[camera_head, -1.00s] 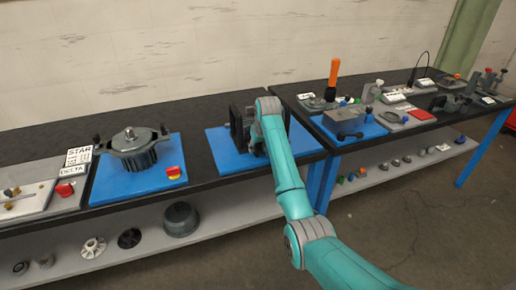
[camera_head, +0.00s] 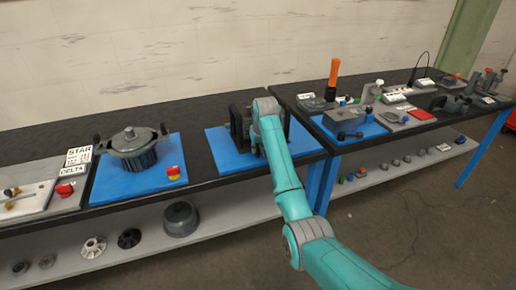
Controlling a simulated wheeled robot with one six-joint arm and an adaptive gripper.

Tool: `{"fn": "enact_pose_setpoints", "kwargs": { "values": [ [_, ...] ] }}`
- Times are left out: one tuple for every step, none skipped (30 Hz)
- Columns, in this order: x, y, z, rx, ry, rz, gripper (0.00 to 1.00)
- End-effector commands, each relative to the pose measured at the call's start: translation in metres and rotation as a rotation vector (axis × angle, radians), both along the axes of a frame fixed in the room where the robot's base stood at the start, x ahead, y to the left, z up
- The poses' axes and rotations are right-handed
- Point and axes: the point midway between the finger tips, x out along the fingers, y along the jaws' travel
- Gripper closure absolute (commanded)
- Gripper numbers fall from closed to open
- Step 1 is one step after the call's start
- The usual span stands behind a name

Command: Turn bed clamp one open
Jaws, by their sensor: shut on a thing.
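The chain drive fixture stands on a blue base plate (camera_head: 225,160) on the dark bench, with dark upright frames (camera_head: 237,125) on it. My gripper (camera_head: 257,143) is down at this fixture, mostly behind my own teal and grey wrist. It is shut on a part there, which I take to be bed clamp one. The clamp itself is hidden by my wrist, so its angle cannot be told.
A grey block (camera_head: 342,120) and an orange-handled tool (camera_head: 333,78) stand to the right. Loose parts lie on the lower shelf (camera_head: 215,218).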

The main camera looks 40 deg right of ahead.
Motion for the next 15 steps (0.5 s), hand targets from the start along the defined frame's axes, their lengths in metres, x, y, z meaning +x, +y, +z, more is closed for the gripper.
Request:
{"fn": "enact_pose_setpoints", "kwargs": {
  "values": [
    [0.0002,0.0006,-0.0001,-0.001,0.001,-0.028,1.00],
    [0.0003,0.0010,-0.0001,-0.001,0.001,-0.046,1.00],
    [0.0006,0.0016,-0.0001,0.000,0.000,-0.075,1.00],
    [0.0007,0.0018,-0.0001,-0.001,0.001,-0.098,1.00],
    [0.0009,0.0023,-0.0001,-0.001,0.000,-0.123,1.00],
    [0.0012,0.0027,-0.0001,-0.001,0.000,-0.157,1.00],
    [0.0012,0.0028,-0.0001,-0.002,0.001,-0.184,1.00],
    [0.0014,0.0030,0.0001,-0.001,0.000,-0.212,1.00],
    [0.0015,0.0031,0.0001,-0.001,0.001,-0.250,1.00],
    [0.0017,0.0034,0.0002,0.000,0.000,-0.278,1.00],
    [0.0019,0.0036,0.0001,-0.001,0.001,-0.307,1.00],
    [0.0022,0.0041,0.0001,0.000,0.001,-0.346,1.00],
    [0.0025,0.0044,0.0002,-0.001,0.001,-0.374,1.00],
    [0.0028,0.0045,0.0004,-0.002,0.001,-0.402,1.00],
    [0.0031,0.0048,0.0007,0.000,0.000,-0.441,1.00]
  ]
}}
